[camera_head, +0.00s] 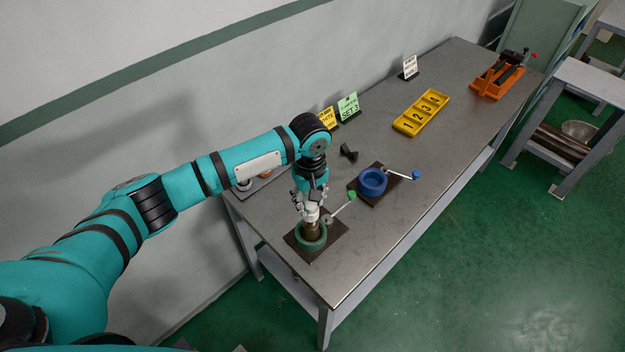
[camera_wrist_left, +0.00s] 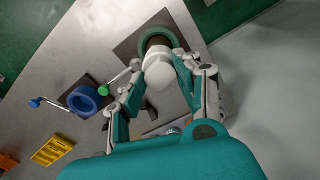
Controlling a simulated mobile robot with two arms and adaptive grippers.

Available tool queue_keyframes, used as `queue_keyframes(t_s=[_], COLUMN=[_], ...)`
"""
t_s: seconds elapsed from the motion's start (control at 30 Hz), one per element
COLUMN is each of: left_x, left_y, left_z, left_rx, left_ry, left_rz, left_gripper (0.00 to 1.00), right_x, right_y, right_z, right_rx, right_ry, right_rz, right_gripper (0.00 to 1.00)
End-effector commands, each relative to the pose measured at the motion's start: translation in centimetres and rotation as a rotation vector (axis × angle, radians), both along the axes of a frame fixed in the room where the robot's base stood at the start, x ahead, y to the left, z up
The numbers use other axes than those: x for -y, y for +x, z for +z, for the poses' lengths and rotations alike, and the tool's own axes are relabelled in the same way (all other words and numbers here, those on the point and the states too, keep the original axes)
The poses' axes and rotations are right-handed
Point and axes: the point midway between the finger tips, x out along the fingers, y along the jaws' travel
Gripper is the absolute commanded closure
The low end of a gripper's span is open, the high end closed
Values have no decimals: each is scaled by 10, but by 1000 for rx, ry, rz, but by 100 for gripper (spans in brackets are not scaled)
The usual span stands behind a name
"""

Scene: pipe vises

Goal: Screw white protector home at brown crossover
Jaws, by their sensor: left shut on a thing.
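The white protector (camera_head: 311,212) sits on the upper end of the brown crossover (camera_head: 311,231), which stands upright in the green ring-shaped vise (camera_head: 325,241) near the table's front left. My left gripper (camera_head: 311,205) points down over it and is shut on the white protector. In the left wrist view the protector (camera_wrist_left: 160,72) lies between the gripper's fingers (camera_wrist_left: 150,85), above the green vise ring (camera_wrist_left: 143,38). The crossover is mostly hidden there. How far the threads are engaged cannot be told. My right gripper is not in view.
A blue vise (camera_head: 373,181) with a handle stands close by. A small black part (camera_head: 348,152), sign cards (camera_head: 348,106), a yellow numbered tray (camera_head: 421,112) and an orange vise (camera_head: 497,80) lie farther along the table (camera_head: 400,240). The table's front right stretch is bare.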

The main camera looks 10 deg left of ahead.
Motion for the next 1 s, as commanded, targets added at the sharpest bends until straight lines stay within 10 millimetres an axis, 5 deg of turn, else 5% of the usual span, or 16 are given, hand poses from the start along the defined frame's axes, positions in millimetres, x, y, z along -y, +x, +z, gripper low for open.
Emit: queue_keyframes(t_s=[0.27,0.8,1.0], left_x=[5,5,5], left_y=[12,11,11], left_z=[11,14,-8], left_rx=[0,-2,0], left_ry=[3,4,4], left_rz=[48,46,46], left_gripper=[98,98,98], right_x=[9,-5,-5], right_y=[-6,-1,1], right_z=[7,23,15], right_rx=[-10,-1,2], right_ry=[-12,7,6], right_rz=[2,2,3], right_gripper=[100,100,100])
